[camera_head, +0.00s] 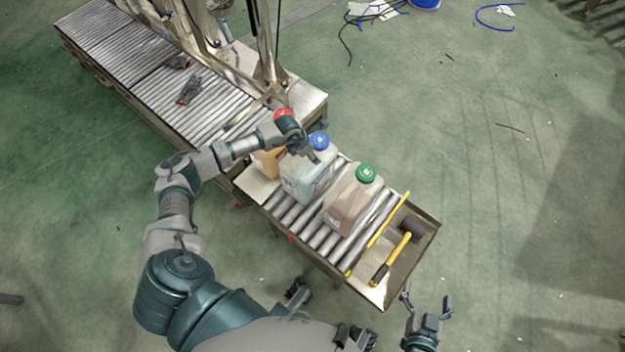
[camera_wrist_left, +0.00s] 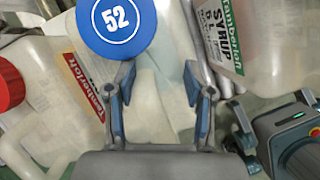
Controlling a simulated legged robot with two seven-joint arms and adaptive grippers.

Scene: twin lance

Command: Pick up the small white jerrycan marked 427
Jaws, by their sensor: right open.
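Three jerrycans stand in a row on the short roller conveyor: one with a red cap (camera_head: 283,114), a whitish one with a blue cap (camera_head: 320,140), and one with a green cap (camera_head: 366,174). The number 427 is not readable on any. In the left wrist view the blue cap (camera_wrist_left: 116,22) reads 52, and the red cap (camera_wrist_left: 8,84) shows at the left edge. My left gripper (camera_head: 309,156) is over the blue-capped jerrycan; its fingers (camera_wrist_left: 159,80) are apart in front of the pale body. My right gripper (camera_head: 428,299) is open and empty, beyond the conveyor's near end.
A yellow-handled hammer (camera_head: 391,258) lies in the metal tray (camera_head: 428,229) at the conveyor's end, beside a yellow bar (camera_head: 378,233). A longer roller conveyor (camera_head: 150,75) with dark gloves (camera_head: 188,88) runs up left. The green floor at right is mostly clear.

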